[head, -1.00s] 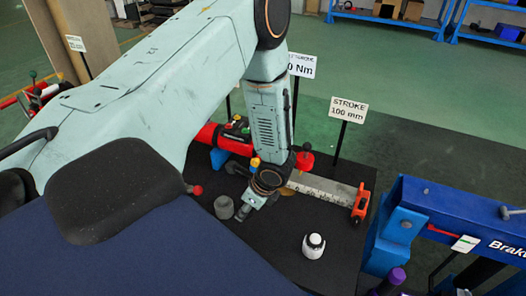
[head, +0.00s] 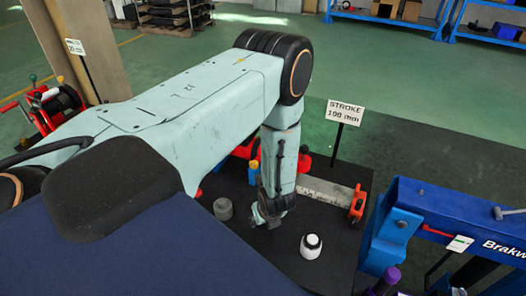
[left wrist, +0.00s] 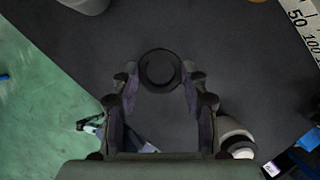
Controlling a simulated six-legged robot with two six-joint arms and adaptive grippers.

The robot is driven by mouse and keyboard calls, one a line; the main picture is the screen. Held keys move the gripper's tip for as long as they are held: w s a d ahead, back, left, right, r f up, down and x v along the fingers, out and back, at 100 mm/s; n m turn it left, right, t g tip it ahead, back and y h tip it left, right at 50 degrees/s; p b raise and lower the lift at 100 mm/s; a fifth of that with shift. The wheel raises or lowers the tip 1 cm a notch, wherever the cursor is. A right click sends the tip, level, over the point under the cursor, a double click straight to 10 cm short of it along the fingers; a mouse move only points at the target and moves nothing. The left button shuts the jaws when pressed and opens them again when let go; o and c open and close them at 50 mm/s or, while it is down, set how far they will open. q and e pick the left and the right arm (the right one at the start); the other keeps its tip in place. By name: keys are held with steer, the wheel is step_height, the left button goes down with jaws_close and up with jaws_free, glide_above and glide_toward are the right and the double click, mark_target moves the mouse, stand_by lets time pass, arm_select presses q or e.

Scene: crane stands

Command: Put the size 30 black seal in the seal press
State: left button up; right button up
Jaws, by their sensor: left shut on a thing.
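My left gripper (head: 267,216) is low over the black table, between a grey cylinder and a white-capped bottle. In the left wrist view my left gripper (left wrist: 160,76) has its fingertips on both sides of a black ring, the black seal (left wrist: 160,88), and is shut on it. The ring faces the camera with its round opening showing. No size mark on it is legible. In the head view the seal is hidden or too small to make out. I cannot clearly identify the seal press. My right gripper is not in view.
The grey cylinder (head: 223,209) stands left of the gripper, the bottle (head: 311,246) right of it. A graduated bar (head: 325,193) with red ends lies behind. A "STROKE 100 mm" sign (head: 346,111) stands at the back. A blue frame (head: 450,215) is at right.

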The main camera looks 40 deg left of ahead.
mark_target(263, 232)
arm_select(q)
step_height(263, 232, down, 3)
steer(key=shift+a+f, duration=0.15)
steer(key=shift+f+p, duration=0.3)
steer(key=shift+f, duration=0.25)
steer(key=shift+f, duration=0.2)
steer(key=o, duration=0.6)
steer(key=shift+f, duration=0.1)
steer(key=shift+c, duration=0.2)
steer(key=o, duration=0.5)
steer(key=shift+c, duration=0.2)
